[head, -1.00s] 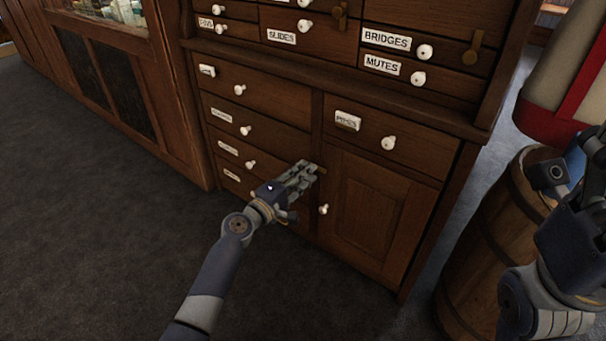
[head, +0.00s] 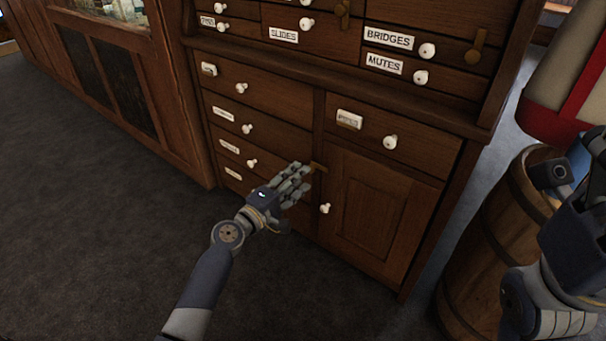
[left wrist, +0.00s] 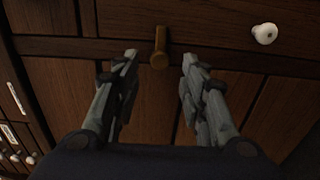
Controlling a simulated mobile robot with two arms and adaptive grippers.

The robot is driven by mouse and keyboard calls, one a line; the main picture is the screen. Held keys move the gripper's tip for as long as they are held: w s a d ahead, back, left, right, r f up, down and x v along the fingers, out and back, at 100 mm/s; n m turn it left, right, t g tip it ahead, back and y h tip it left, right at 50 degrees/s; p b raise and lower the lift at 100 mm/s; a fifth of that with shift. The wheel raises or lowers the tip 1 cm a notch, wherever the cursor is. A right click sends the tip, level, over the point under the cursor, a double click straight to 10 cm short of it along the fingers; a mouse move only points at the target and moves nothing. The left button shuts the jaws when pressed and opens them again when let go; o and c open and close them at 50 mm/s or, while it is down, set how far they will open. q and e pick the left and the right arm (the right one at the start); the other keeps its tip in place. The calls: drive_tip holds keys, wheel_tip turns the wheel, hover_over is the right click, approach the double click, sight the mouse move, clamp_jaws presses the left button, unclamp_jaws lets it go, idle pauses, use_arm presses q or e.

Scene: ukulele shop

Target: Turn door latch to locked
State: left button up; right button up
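The brass latch (left wrist: 160,48) is on the lower cabinet front. In the left wrist view it is a short bar with a round knob at its lower end, pointing down. In the head view only a small part of the latch (head: 318,167) shows beyond my fingers, beside the top left of the cabinet door (head: 372,208). My left gripper (head: 302,170) is open in front of it. In the left wrist view my left gripper's fingertips (left wrist: 160,58) stand either side of the latch, with gaps on both sides. My right gripper (head: 590,150) is partly cut off at the right edge.
A white door knob (head: 324,208) sits just below the latch. A labelled drawer with a white knob (head: 390,142) is above the door. Several drawers are to the left. A wooden barrel (head: 487,255) stands right of the cabinet. The carpet (head: 100,250) is clear at left.

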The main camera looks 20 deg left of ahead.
use_arm(q)
drive_tip(key=v, duration=0.9)
drive_tip(key=shift+w+r, duration=0.1)
